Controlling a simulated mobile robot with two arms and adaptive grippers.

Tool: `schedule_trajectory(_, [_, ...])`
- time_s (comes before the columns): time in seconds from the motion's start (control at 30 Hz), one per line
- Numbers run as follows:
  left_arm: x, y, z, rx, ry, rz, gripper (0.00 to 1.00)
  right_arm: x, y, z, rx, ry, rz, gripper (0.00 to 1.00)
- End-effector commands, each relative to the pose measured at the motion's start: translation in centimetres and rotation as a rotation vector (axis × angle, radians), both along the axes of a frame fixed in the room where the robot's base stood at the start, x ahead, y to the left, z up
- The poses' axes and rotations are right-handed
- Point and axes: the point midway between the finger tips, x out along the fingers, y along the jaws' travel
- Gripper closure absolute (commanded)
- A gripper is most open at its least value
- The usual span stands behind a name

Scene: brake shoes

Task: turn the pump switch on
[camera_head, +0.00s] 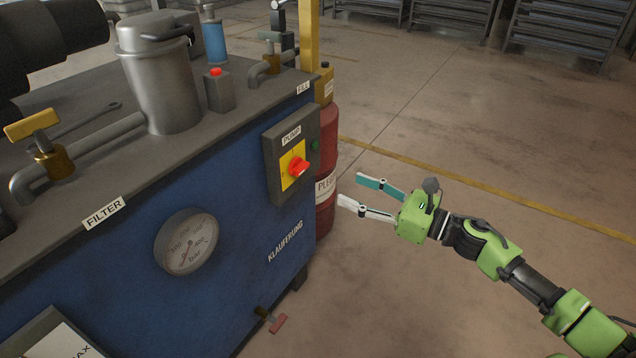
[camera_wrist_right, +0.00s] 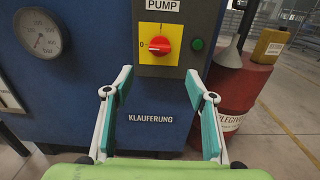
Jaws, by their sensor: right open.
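The pump switch is a red rotary knob (camera_head: 299,168) on a yellow plate (camera_head: 287,161), in a grey box labelled PUMP on the blue machine's side. In the right wrist view the red knob (camera_wrist_right: 159,46) lies sideways, its narrow end toward the 0 mark at left; a I mark is at the top. A green round lamp (camera_wrist_right: 197,44) sits right of the plate. My right gripper (camera_head: 349,189) is open and empty, right of the knob and apart from it. In the wrist view its fingers (camera_wrist_right: 158,84) point at the panel, just below the knob. My left gripper is not in view.
The blue machine (camera_head: 240,230) carries a pressure gauge (camera_head: 187,242), a grey canister (camera_head: 160,80) and a yellow-handled valve (camera_head: 42,140). A red drum (camera_head: 326,170) stands at its right corner. The floor right of the machine is mostly clear; shelves stand behind.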

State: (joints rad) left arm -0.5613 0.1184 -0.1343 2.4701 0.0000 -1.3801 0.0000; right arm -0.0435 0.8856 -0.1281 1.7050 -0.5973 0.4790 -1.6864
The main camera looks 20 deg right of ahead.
Motion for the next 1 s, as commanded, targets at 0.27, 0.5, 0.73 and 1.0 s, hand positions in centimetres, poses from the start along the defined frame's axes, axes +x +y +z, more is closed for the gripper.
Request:
schedule_trajectory(0.27, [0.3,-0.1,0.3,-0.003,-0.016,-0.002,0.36,2.3,1.9,0.4,-0.005,-0.010,0.004,0.49])
schedule_trajectory(0.5, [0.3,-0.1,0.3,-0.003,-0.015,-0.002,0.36,5.7,4.5,0.3,-0.001,-0.007,0.002,0.49])
schedule_trajectory(0.73, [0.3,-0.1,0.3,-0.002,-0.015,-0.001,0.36,8.8,7.0,0.3,-0.003,-0.006,0.003,0.49])
schedule_trajectory(1.0, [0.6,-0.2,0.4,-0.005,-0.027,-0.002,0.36,10.7,8.4,0.1,-0.002,-0.004,0.001,0.49])
